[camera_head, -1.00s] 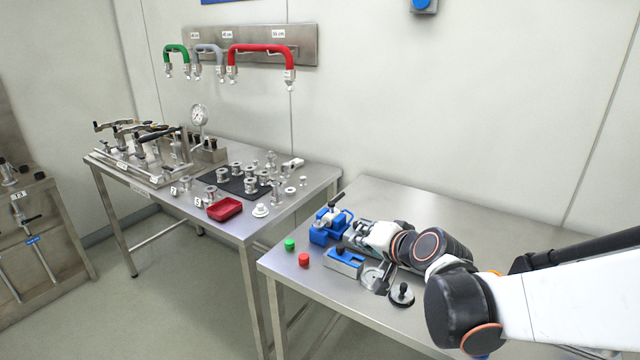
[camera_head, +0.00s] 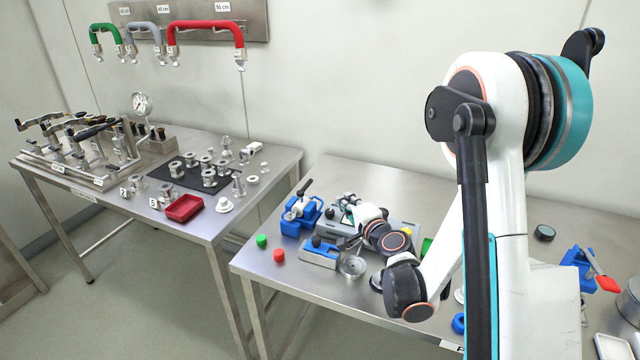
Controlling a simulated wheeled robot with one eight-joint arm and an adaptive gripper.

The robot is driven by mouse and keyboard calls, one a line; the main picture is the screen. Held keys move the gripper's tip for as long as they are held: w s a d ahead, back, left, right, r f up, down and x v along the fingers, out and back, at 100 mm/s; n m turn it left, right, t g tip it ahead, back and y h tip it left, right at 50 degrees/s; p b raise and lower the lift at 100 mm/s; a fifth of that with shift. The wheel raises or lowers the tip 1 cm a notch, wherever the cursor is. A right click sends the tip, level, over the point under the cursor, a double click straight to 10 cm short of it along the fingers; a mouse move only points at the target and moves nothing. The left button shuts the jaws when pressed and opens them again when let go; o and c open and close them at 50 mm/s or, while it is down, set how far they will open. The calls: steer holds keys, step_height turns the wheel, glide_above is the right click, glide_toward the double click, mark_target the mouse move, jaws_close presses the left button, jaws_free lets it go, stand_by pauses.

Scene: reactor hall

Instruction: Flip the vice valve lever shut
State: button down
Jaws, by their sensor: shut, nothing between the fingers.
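A blue vice (camera_head: 578,268) stands at the right of the near bench with a red lever (camera_head: 604,283) on it, slanting down to the right. Another blue clamp-like fixture (camera_head: 300,215) with a black handle (camera_head: 305,187) stands on the left part of the same bench.
A blue-topped metal block (camera_head: 319,252), a green button (camera_head: 261,241) and a red button (camera_head: 279,256) sit at the bench's left front. A round dark puck (camera_head: 544,233) lies at the right. The far bench holds a red tray (camera_head: 184,208) and several metal fittings.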

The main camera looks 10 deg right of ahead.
mark_target(306, 187)
stand_by(0.4)
steer(key=x, duration=0.9)
steer(key=shift+w+f, duration=0.2)
steer(key=shift+w, duration=0.1)
steer(key=w+a, duration=0.1)
steer(key=a+b, duration=0.1)
steer(key=w+a, duration=0.1)
steer(key=shift+w+f, duration=0.3)
steer(key=shift+w, duration=0.05)
